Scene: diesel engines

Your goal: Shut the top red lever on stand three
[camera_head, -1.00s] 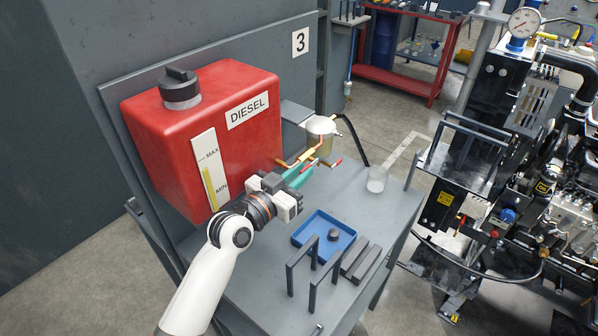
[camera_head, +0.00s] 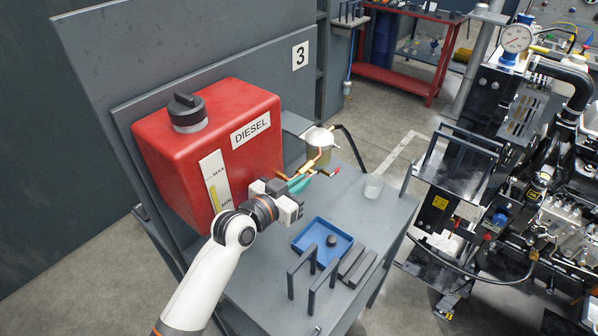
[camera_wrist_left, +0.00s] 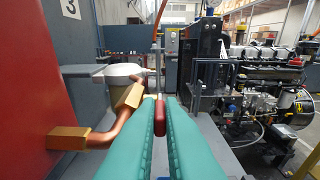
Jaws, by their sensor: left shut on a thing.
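Stand three carries a red diesel tank (camera_head: 205,150) with copper fuel piping (camera_head: 318,160) beside it. My left gripper (camera_head: 300,183), with teal fingers, is at the piping to the right of the tank. In the left wrist view, a red lever handle (camera_wrist_left: 160,117) sits between the fingertips of the left gripper (camera_wrist_left: 160,125), which is shut on it. In the head view, a small red handle tip (camera_head: 337,170) shows just past the fingers. The fingers hide part of the piping, so I cannot tell which lever is held. My right gripper is not in view.
A pale filter bowl (camera_head: 319,143) stands behind the piping. On the grey table are a blue tray (camera_head: 312,250) with a dark round part, a clear beaker (camera_head: 373,187) and dark metal handles (camera_head: 302,270). A large engine (camera_head: 560,215) stands at the right.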

